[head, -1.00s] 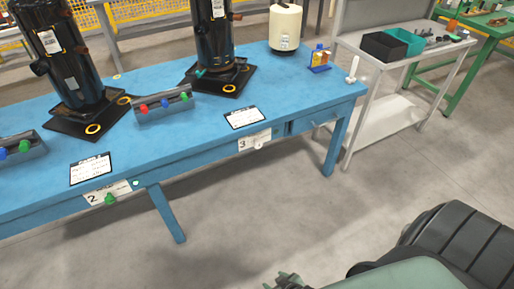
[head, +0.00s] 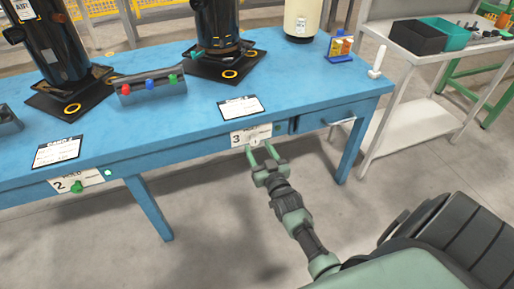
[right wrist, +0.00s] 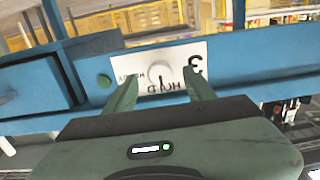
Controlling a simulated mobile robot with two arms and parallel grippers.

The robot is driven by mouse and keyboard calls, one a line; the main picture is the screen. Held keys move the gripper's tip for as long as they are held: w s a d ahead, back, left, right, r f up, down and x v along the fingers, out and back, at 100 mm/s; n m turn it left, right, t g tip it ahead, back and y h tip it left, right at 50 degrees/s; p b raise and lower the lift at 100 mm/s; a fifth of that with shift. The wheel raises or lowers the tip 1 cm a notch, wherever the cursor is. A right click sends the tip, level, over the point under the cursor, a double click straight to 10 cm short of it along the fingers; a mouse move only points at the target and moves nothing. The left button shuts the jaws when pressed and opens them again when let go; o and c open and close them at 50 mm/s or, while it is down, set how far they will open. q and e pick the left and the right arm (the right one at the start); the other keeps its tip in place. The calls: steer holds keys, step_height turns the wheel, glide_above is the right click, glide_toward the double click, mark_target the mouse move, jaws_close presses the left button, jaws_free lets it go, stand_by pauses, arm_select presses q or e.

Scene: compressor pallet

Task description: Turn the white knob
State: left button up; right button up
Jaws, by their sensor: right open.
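The white knob (right wrist: 159,73) sits on a white plate (right wrist: 145,58) marked 3 on the blue table's front edge. In the head view the knob (head: 254,141) is small and just beyond the fingertips. My right gripper (head: 259,148) is open and points at this plate. In the right wrist view its two green fingers (right wrist: 160,82) stand on either side of the knob, with a gap on both sides. I cannot tell whether the tips touch the plate. My left gripper is not in view.
The blue table (head: 190,112) carries black cylinders on bases and a button box (head: 150,88). A drawer (head: 325,117) lies right of the plate. Another plate (head: 92,178), marked 2, has a green knob (head: 77,187). A grey cart (head: 425,65) stands at the right.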

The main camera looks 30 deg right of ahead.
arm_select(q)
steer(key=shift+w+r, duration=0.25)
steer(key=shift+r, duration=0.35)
arm_select(e)
steer(key=shift+x, duration=0.9)
jaws_close()
